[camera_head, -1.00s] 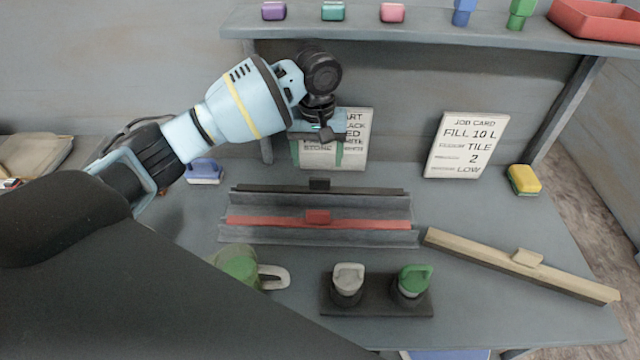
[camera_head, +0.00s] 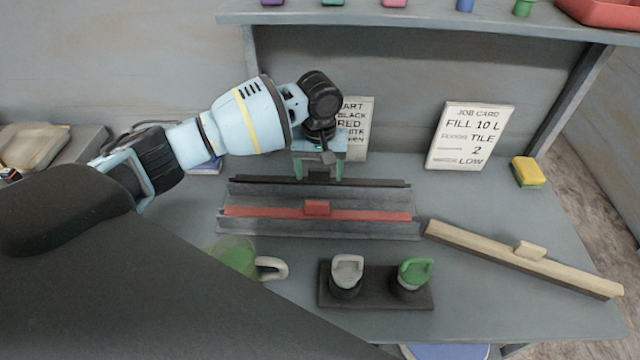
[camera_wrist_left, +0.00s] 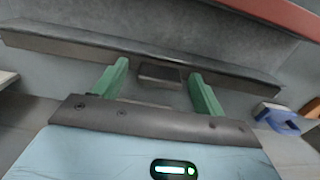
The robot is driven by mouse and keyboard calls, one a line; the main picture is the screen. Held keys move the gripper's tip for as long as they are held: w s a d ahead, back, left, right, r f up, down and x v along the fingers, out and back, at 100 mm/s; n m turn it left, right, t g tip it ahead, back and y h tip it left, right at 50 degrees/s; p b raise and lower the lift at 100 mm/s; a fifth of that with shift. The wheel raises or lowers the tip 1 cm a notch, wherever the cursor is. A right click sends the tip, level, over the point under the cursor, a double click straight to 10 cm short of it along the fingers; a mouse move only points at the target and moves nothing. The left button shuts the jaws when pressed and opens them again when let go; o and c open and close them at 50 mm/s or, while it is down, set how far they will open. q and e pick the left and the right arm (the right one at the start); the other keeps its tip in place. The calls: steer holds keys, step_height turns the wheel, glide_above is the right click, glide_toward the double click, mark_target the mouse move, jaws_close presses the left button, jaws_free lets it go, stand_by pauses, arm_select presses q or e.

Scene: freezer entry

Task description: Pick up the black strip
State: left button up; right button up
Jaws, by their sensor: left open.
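The black strip (camera_head: 376,183) lies along the back ledge of a grey stepped holder (camera_head: 402,233), with a small black grip block at its middle. My left gripper (camera_head: 319,172) is over that block, its green fingers pointing down on either side of it. In the left wrist view my left gripper (camera_wrist_left: 156,82) is open, and the block (camera_wrist_left: 159,73) of the black strip (camera_wrist_left: 75,43) shows between the fingertips, with gaps on both sides. A red strip (camera_head: 262,212) with a red block lies in front of the black one. My right gripper is not in view.
A beige bar (camera_head: 570,275) lies at the right. Two capped items, grey (camera_head: 347,271) and green (camera_head: 415,273), stand on a dark base in front. A green jug (camera_head: 235,254) is at front left. Two cards, including the job card (camera_head: 469,136), lean at the back; a shelf (camera_head: 420,22) spans above.

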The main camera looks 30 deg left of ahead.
arm_select(q)
steer(key=shift+c, duration=0.3)
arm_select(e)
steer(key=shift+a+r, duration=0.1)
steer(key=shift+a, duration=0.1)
arm_select(q)
steer(key=shift+c, duration=1.1)
steer(key=c, duration=1.1)
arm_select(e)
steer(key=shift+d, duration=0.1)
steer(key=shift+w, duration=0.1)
arm_select(q)
steer(key=shift+r, duration=0.5)
step_height(320, 180, up, 6)
steer(key=shift+r+p, duration=0.2)
steer(key=shift+p, duration=0.2)
steer(key=s+a, duration=1.1)
steer(key=a, duration=0.3)
steer(key=shift+s+f+p, duration=0.2)
steer(key=shift+f+p, duration=0.05)
steer(key=shift+p, duration=0.1)
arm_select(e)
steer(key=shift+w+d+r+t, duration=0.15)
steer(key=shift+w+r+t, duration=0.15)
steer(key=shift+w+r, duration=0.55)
